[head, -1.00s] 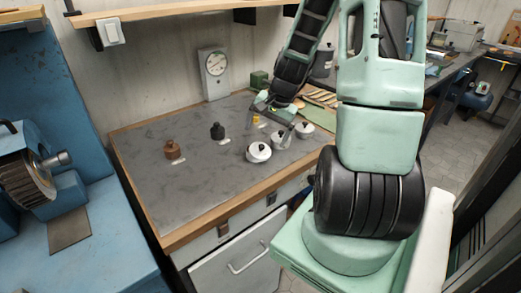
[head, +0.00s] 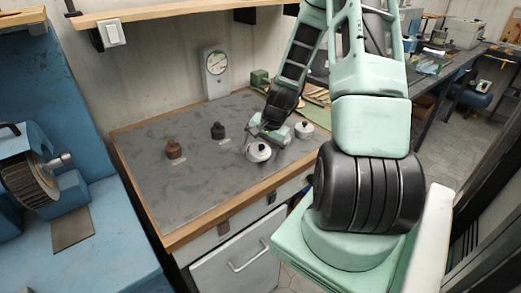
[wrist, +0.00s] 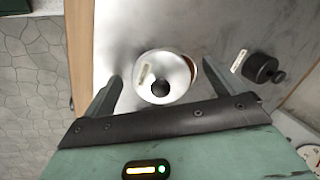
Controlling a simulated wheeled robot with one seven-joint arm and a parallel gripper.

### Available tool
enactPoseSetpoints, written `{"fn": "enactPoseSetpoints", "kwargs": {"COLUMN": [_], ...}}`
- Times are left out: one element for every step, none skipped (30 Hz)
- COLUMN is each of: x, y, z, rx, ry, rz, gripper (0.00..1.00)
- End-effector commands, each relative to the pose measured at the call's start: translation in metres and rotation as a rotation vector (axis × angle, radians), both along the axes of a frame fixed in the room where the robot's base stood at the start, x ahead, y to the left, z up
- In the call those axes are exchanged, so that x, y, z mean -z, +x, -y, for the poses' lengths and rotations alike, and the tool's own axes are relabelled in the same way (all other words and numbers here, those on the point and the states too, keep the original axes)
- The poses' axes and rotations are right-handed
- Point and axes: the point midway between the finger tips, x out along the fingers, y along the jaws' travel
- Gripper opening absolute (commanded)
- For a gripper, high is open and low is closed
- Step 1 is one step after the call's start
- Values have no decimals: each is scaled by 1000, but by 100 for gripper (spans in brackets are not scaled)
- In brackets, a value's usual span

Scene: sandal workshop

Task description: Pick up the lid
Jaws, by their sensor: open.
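A round white lid (wrist: 178,68) with a black knob (wrist: 160,88) and a pale label lies under my gripper (wrist: 162,72) in the wrist view. My gripper's two fingers are spread, one on each side of the lid, with nothing held. Whether they touch its rim cannot be told. In the head view, my gripper (head: 268,137) is low over the bench, right at the back of a white lidded thing (head: 258,153), which seems to be the same lid. A brown edge shows beside the lid's right side in the wrist view.
Another white lidded thing (head: 304,130) stands to the right of my gripper. A black weight-like piece (head: 218,132) and a brown one (head: 173,150) stand to the left on the grey bench top (head: 205,185). A dial scale (head: 215,72) stands at the wall.

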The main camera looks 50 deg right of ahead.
Motion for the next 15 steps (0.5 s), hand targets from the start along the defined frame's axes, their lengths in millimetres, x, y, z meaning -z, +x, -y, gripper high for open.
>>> {"fn": "enactPoseSetpoints", "kwargs": {"x": [0,0,0,0,0,0,0,0,0,0,0,0,0,0,0], "y": [0,0,0,0,0,0,0,0,0,0,0,0,0,0,0], "z": [0,0,0,0,0,0,0,0,0,0,0,0,0,0,0], "rx": [0,0,0,0,0,0,0,0,0,0,0,0,0,0,0], "ry": [0,0,0,0,0,0,0,0,0,-1,-1,-1,0,-1,-1], "rz": [0,0,0,0,0,0,0,0,0,0,0,0,0,0,0], "gripper": [95,95,89,81,72,61,53,48,47,47,44,44,44,44,44]}}
